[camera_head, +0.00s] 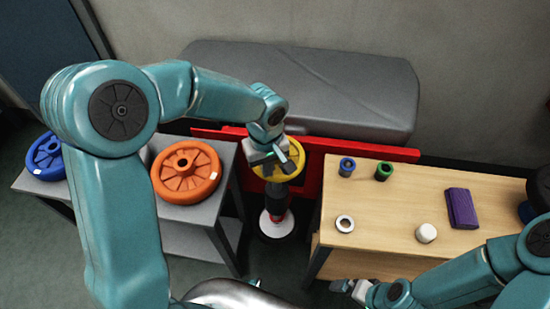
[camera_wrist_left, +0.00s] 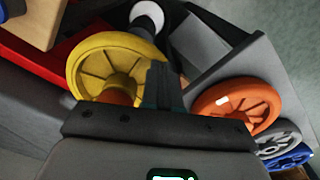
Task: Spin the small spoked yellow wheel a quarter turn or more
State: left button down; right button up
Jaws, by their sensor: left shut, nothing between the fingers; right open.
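The small spoked yellow wheel (camera_head: 288,171) sits on a dark upright post with a white and red base, between the grey table and the wooden table. It also shows in the left wrist view (camera_wrist_left: 88,62), tilted and partly hidden by my gripper. My left gripper (camera_head: 286,160) is shut and empty over the wheel; its fingers (camera_wrist_left: 160,85) lie across the wheel's rim side in the wrist view. I cannot tell whether they touch it. My right gripper (camera_head: 345,288) is open near the wooden table's front edge, away from the wheel.
An orange wheel (camera_head: 187,171) and a blue wheel (camera_head: 46,157) lie on the grey table (camera_head: 207,212) at left. The wooden table (camera_head: 385,235) at right carries blue and green rings, a white ring, a white cylinder and a purple item. A red panel (camera_head: 314,176) stands behind the yellow wheel.

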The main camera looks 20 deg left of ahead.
aim_at(280, 176)
pick_arm(q)
jog(key=shift+d+f+b, duration=0.1)
jog(key=shift+d+b, duration=0.2)
jog(key=shift+d, duration=0.55)
jog(key=shift+w, duration=0.1)
jog(key=shift+w+d, duration=0.25)
jog(key=shift+d, duration=0.5)
jog(key=shift+w+d, duration=0.5)
jog(key=shift+d, duration=0.15)
